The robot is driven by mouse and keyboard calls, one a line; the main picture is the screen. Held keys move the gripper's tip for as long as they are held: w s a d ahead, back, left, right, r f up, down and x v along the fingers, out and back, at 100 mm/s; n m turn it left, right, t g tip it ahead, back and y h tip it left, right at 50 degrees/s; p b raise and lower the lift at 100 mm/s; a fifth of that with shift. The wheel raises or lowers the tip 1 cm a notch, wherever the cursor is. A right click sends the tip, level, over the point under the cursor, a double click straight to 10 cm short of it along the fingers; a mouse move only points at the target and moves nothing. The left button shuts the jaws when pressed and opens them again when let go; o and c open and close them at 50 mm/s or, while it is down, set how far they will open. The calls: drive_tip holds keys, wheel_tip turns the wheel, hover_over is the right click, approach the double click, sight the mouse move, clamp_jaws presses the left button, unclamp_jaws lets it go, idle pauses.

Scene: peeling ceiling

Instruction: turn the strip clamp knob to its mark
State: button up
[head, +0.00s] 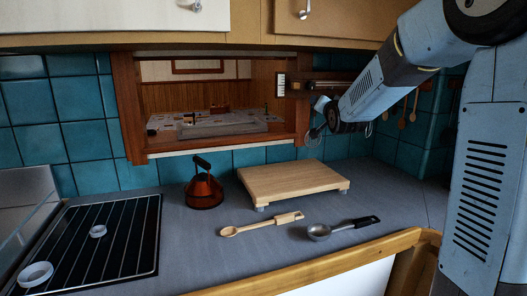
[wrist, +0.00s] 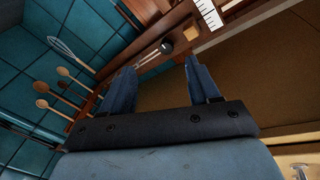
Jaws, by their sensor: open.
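The strip clamp shows in the wrist view as a wooden rail with a dark round knob (wrist: 166,47), a small orange-brown block (wrist: 190,33) and a white scale with dark ticks (wrist: 208,14). My gripper (wrist: 160,64) is open and empty, its two blue-grey fingers spread. The knob appears just beyond the fingertips, between them in the picture; I see no contact. In the head view the white scale (head: 281,86) is at the right side of the wooden niche, and my gripper (head: 320,106) is just right of and below it. I cannot make out the knob's mark.
Wooden spoons (wrist: 62,72) and a whisk (wrist: 70,53) hang beside the rail. The counter below holds a cutting board (head: 293,184), a dark orange kettle-like pot (head: 204,190), a wooden spoon (head: 262,224) and a metal scoop (head: 342,228). Cabinets (head: 150,17) overhang above.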

drive_tip(key=s+f+n+g, duration=0.1)
drive_tip(key=s+f+g, duration=0.3)
drive_tip(key=s, duration=1)
drive_tip(key=s+d+f+n+g, duration=0.1)
drive_tip(key=s+f+n+g, duration=0.1)
drive_tip(key=s, duration=1.3)
drive_tip(key=s+f+n+g+h, duration=0.1)
drive_tip(key=s+f+g, duration=0.4)
drive_tip(key=s, duration=1)
drive_tip(key=shift+d+f+n+g, duration=0.25)
drive_tip(key=shift+f+n+g, duration=0.1)
drive_tip(key=shift+n+g, duration=0.3)
